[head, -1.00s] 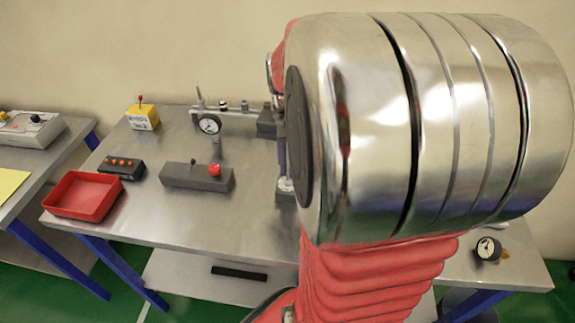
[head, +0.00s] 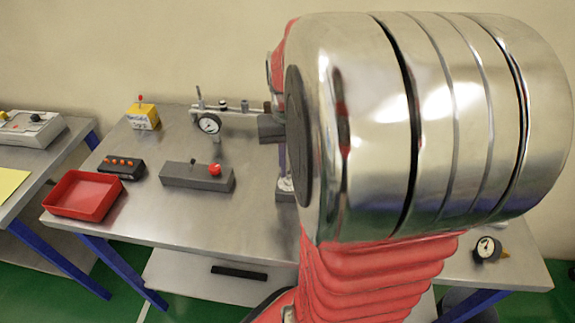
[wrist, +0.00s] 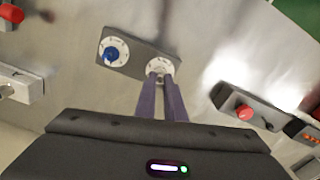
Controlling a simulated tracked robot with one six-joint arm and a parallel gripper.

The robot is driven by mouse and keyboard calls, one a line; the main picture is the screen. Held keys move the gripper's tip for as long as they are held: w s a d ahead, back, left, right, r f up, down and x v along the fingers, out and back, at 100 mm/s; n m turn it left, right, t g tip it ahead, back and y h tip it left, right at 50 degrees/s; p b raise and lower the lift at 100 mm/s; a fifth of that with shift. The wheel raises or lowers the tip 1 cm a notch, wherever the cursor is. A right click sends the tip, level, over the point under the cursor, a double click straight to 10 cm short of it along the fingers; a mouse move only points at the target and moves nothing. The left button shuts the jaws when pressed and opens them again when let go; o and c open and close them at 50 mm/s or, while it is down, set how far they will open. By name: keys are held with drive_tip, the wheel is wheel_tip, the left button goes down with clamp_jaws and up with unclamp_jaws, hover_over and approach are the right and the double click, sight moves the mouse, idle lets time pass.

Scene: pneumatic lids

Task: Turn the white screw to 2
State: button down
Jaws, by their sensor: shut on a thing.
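The white screw (wrist: 158,67) sits on a white dial at the right end of a grey panel (wrist: 131,52) in the wrist view. My gripper (wrist: 161,80) has its two purple fingers close together and shut on the white screw. The fingertips cover part of the screw, and the dial's numbers are too small to read. A blue knob (wrist: 110,53) sits on a second white dial at the panel's other end. In the head view my arm hides most of the panel; only the purple fingers and a bit of a white dial (head: 285,184) show.
On the table (head: 250,215) stand a grey box with a red button (head: 197,177), a red tray (head: 83,195), a black box with orange buttons (head: 121,168), a yellow box (head: 143,117) and a gauge (head: 209,124). Another round gauge (head: 487,249) lies at the right.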

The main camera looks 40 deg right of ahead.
sight(288, 173)
drive_tip(key=n, duration=0.5)
drive_tip(key=shift+n, duration=0.3)
idle(0.4)
drive_tip(key=c, duration=1.8)
unclamp_jaws()
drive_tip(key=shift+c, duration=0.2)
wheel_tip(288, 173, up, 14)
drive_tip(key=shift+f, duration=0.15)
